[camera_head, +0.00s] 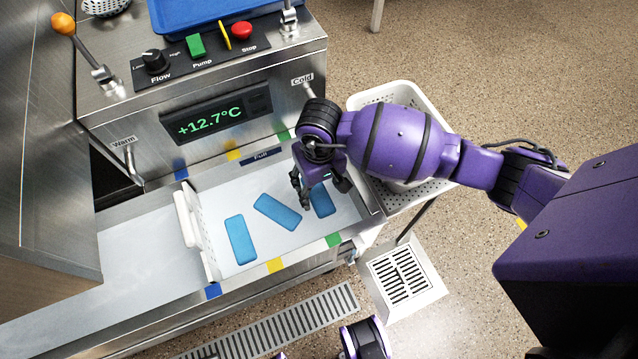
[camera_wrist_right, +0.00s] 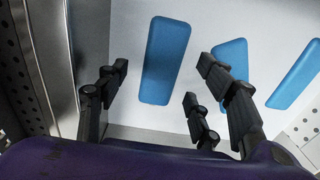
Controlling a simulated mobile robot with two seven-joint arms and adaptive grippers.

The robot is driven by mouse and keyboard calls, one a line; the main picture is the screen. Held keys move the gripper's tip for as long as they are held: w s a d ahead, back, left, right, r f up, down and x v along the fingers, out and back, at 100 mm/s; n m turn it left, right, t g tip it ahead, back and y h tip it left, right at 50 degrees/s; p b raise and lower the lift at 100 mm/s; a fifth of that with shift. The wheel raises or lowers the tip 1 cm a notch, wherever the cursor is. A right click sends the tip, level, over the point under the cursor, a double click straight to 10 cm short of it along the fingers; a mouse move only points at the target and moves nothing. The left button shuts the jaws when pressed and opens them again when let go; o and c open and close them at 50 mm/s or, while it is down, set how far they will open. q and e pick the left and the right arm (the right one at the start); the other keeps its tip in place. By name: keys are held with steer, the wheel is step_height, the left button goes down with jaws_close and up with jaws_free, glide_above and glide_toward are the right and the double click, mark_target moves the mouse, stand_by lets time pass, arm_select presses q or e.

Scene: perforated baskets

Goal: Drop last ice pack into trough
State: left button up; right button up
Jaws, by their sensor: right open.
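The trough (camera_head: 345,212) is a steel basin with a pale floor. Three blue ice packs show in it: one at the left (camera_head: 240,239), one in the middle (camera_head: 278,212), and one at the right (camera_head: 321,200), partly hidden by my right gripper. My right gripper (camera_head: 318,194) is over the trough's right part with its fingers spread. In the right wrist view, the right ice pack (camera_wrist_right: 165,60) shows between the open fingers (camera_wrist_right: 158,78), with clear gaps on both sides. The other two packs lie farther right there. My left gripper is not in view.
A white perforated basket (camera_head: 433,187) stands right of the trough, partly behind my right arm; its inside is largely covered. A white perforated divider (camera_head: 193,228) stands at the trough's left end. A control panel (camera_head: 215,52) with a display (camera_head: 210,116) is behind.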

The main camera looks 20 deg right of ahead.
mark_target(319, 193)
step_height(319, 193, up, 12)
stand_by(0.4)
steer(key=shift+w, duration=0.1)
stand_by(1.4)
